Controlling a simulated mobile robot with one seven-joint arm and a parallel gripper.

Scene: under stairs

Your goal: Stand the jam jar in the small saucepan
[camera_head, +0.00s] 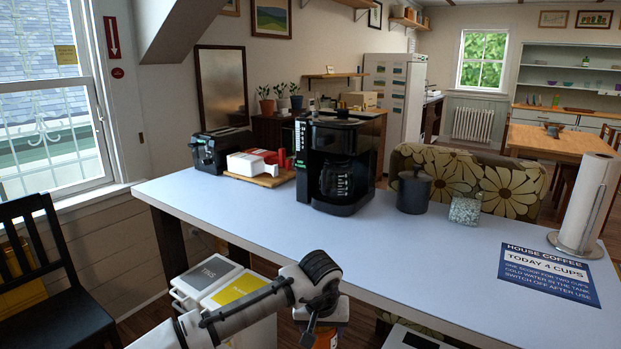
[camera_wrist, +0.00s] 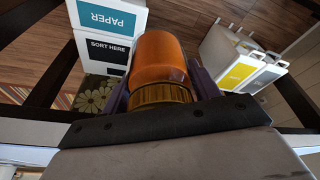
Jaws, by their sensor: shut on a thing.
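The jam jar (camera_wrist: 158,62) is orange with a gold lid (camera_wrist: 160,94). In the wrist view it sits between the two purple fingers of my gripper (camera_wrist: 160,82), which is shut on it. In the head view my gripper (camera_head: 322,312) is in front of the counter's near edge, and a bit of the orange jar (camera_head: 327,340) shows below it at the bottom of the picture. The rest of the jar is hidden or cut off there.
Labelled bins (camera_wrist: 240,65) stand below. The counter's front middle is clear.

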